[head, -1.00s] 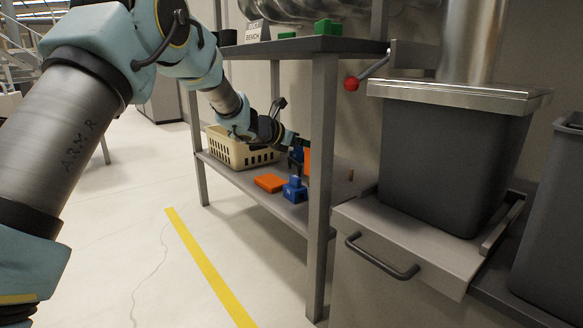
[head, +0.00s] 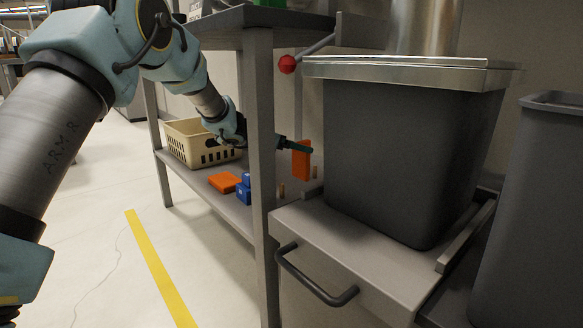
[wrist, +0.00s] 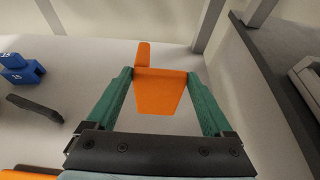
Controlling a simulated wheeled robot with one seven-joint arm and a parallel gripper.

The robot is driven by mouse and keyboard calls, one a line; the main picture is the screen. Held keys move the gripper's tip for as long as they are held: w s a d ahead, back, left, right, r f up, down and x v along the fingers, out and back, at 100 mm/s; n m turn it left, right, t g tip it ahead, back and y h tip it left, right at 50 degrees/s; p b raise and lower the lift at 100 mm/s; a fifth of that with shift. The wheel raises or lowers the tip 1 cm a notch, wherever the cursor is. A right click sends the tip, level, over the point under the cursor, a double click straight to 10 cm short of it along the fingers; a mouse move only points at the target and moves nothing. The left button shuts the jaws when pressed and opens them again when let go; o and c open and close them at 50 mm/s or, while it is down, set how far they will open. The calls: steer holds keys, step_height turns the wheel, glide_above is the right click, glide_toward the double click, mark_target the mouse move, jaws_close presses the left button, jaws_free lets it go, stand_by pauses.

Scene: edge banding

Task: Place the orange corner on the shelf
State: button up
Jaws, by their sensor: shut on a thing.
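The orange corner (head: 301,162) is upright between the fingers of my gripper (head: 298,146), seen just right of the bench's front leg in the head view. In the wrist view the orange corner (wrist: 158,95) is an L-shaped piece between the two green fingers of my gripper (wrist: 161,76). My gripper is shut on it. The lower shelf (head: 226,209) of the bench is grey. The corner appears above the shelf's right end; I cannot tell whether it touches. The leg hides part of the shelf and of my wrist.
On the shelf are a beige basket (head: 176,140), a flat orange piece (head: 225,182), blue blocks (head: 244,190) and small tan pegs (head: 281,190). The bench leg (head: 262,180) stands in front. A grey bin (head: 400,160) on a drawer cabinet is close on the right.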

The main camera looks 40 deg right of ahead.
step_height(320, 180, down, 5)
steer(key=b, duration=0.2)
steer(key=shift+b, duration=0.3)
steer(key=shift+r, duration=0.1)
steer(key=o, duration=1.5)
steer(key=p, duration=0.4)
glide_toward(299, 161)
steer(key=shift+v, duration=1.65)
steer(key=shift+w, duration=0.15)
